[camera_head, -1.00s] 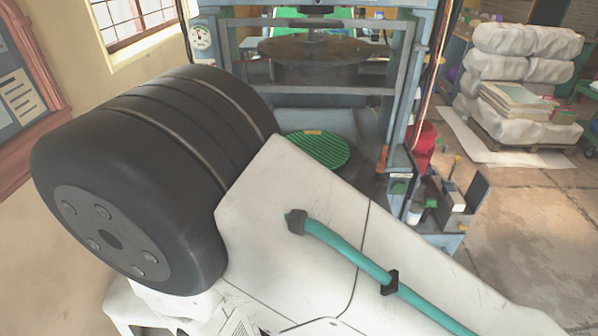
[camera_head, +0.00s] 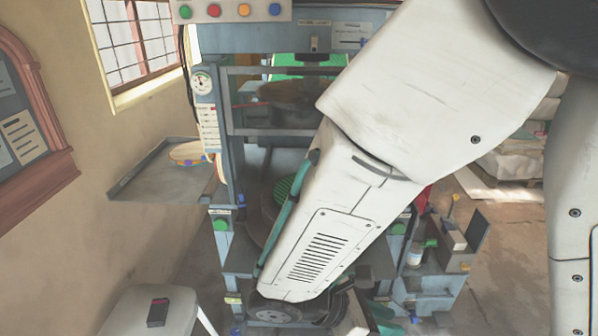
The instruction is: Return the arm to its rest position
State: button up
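My white arm crosses the picture in front of the press, from the upper right down to the lower middle. Its forearm carries a vented panel and a teal hose, and its wrist is at the bottom edge. My gripper (camera_head: 348,314) seems to be the partly covered dark and pale parts beside the wrist; its fingers cannot be made out, nor whether it holds anything. The blue-grey press (camera_head: 207,113) stands behind the arm with a gauge on its left post. A green ribbed round plate (camera_head: 285,190) lies low in the press, partly hidden by my forearm.
A grey side shelf (camera_head: 150,182) with a wooden piece (camera_head: 188,153) is at the left. A pale stool (camera_head: 180,312) with a small black device (camera_head: 158,312) stands lower left. A caddy (camera_head: 445,255) is right of the press. Sacks are stacked behind the arm.

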jog(key=s+d+r+m+y, duration=0.2)
jog(key=d+r+m+y, duration=0.4)
jog(key=r+m, duration=0.2)
jog(key=s+d+r+m+y, duration=0.3)
jog(key=d+r+m+y, duration=0.2)
jog(key=r+m, duration=0.3)
jog(key=d+m, duration=0.1)
jog(key=m, duration=0.3)
jog(key=shift+s+r+t+y, duration=0.3)
jog(key=shift+r+t+y, duration=0.05)
jog(key=shift+t+y, duration=0.05)
